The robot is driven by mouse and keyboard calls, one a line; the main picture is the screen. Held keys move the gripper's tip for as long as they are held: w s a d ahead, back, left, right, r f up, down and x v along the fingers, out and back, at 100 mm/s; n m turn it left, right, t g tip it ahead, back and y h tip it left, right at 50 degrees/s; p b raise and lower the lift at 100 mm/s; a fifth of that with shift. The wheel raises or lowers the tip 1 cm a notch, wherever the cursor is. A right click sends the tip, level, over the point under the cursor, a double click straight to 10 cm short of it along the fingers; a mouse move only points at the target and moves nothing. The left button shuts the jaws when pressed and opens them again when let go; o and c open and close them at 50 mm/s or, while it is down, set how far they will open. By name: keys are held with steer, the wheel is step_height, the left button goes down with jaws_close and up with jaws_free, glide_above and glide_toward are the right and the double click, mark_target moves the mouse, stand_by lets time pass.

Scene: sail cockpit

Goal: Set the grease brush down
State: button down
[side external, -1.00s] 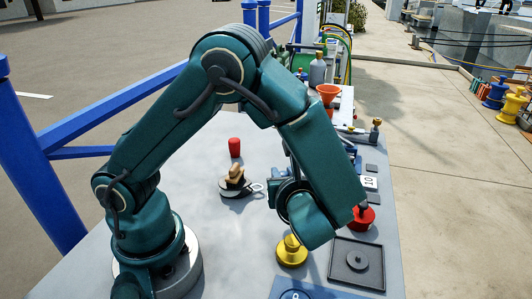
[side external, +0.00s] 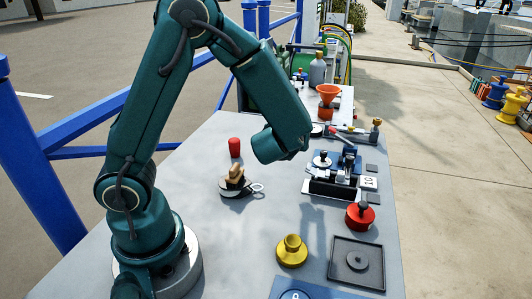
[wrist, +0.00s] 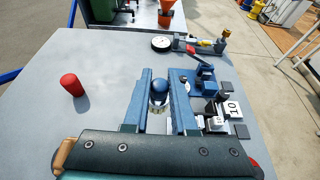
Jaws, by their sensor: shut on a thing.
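My gripper (wrist: 161,78) is shut on the grease brush (wrist: 159,91). In the side view my wrist hides the gripper and the brush.
A red cylinder (side external: 235,147) stands left of my wrist, near a black dish (side external: 238,192) holding a brown piece. A blue and black fixture (side external: 335,175), a red knob (side external: 361,216), a yellow knob (side external: 291,251) and a dark tray (side external: 340,252) are right. Bare table lies between.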

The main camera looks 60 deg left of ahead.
steer(key=a+f, duration=0.1)
steer(key=a, duration=0.1)
steer(key=a+f, duration=0.4)
steer(key=shift+w+a, duration=0.3)
steer(key=shift+a, duration=0.1)
steer(key=shift+f, duration=2.45)
steer(key=shift+f, duration=0.15)
steer(key=c, duration=0.7)
jaws_free()
